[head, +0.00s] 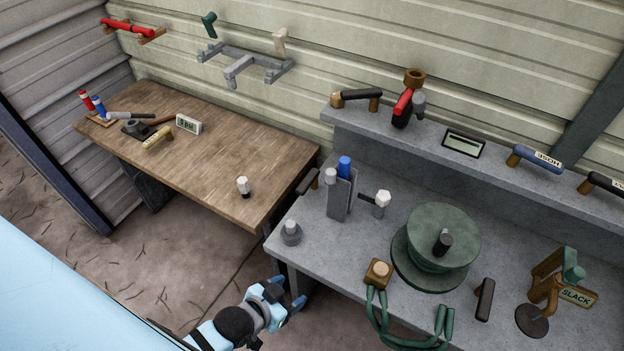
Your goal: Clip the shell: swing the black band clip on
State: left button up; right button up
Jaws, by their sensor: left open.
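A dark green round two-tier body (436,238) sits on the grey bench, with a short black upright grip (443,242) on its top. I cannot tell for sure which part is the shell or the band clip. A black bar (485,299) stands on the bench to the right of the green body. My left gripper (288,293) is open and empty, low in front of the grey bench's left corner, apart from all these things. My right gripper is not in view.
The grey bench (330,255) also holds a grey block (339,199) with blue and white cylinders, a white-topped knob, green looped tubing (378,318) and a SLACK sign (577,295). A raised shelf runs behind.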

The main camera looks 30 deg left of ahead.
aim_at(311, 181)
jog(key=j+z, duration=0.3)
jog(key=j, duration=0.55)
jog(key=k+j+z, duration=0.1)
jog(key=j+z, duration=0.2)
jog(key=j, duration=0.6)
